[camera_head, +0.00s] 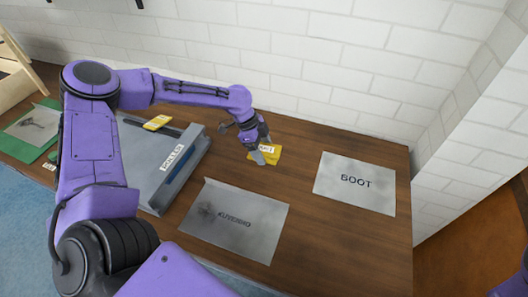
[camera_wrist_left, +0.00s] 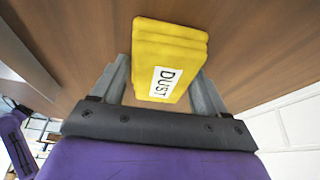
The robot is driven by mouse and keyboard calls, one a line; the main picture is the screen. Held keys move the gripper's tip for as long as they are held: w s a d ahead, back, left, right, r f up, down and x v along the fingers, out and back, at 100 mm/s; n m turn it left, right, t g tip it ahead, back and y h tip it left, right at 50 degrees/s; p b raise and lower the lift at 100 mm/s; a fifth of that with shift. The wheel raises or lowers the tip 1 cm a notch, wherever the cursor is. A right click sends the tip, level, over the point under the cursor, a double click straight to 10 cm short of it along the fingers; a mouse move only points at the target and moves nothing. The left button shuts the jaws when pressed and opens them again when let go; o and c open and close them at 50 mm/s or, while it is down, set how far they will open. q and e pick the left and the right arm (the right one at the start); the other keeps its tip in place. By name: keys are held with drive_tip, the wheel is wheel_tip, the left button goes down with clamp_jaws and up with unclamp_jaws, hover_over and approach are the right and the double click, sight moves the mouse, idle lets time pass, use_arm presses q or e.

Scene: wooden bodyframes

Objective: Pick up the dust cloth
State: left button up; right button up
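The dust cloth (camera_head: 270,156) is a small folded yellow pad with a white label, at the back of the wooden table in the head view. In the left wrist view the dust cloth (camera_wrist_left: 170,38) shows its "DUST" label and lies between the two grey fingers. My left gripper (camera_head: 262,150) is low over it, pointing down, and hides part of it. In the left wrist view the left gripper (camera_wrist_left: 163,75) is open, with one finger on each side of the cloth. Whether the fingers touch it is hard to tell. My right gripper is not in view.
A grey sheet (camera_head: 250,232) lies in front and a white "BOOT" sheet (camera_head: 355,184) to the right. A brick wall (camera_head: 310,60) stands close behind.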

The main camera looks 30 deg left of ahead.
sight(267, 150)
use_arm(q)
drive_tip(key=c, duration=0.4)
drive_tip(key=shift+r, duration=0.1)
drive_tip(key=shift+c, duration=0.2)
drive_tip(key=shift+r, duration=0.35)
wheel_tip(267, 150, up, 3)
drive_tip(key=shift+a+r+b, duration=0.1)
drive_tip(key=shift+a+b, duration=0.05)
drive_tip(key=shift+b, duration=0.35)
drive_tip(key=s+a+r+p, duration=0.9)
drive_tip(key=s, duration=0.1)
drive_tip(key=shift+s+r, duration=0.15)
drive_tip(key=shift+s, duration=0.1)
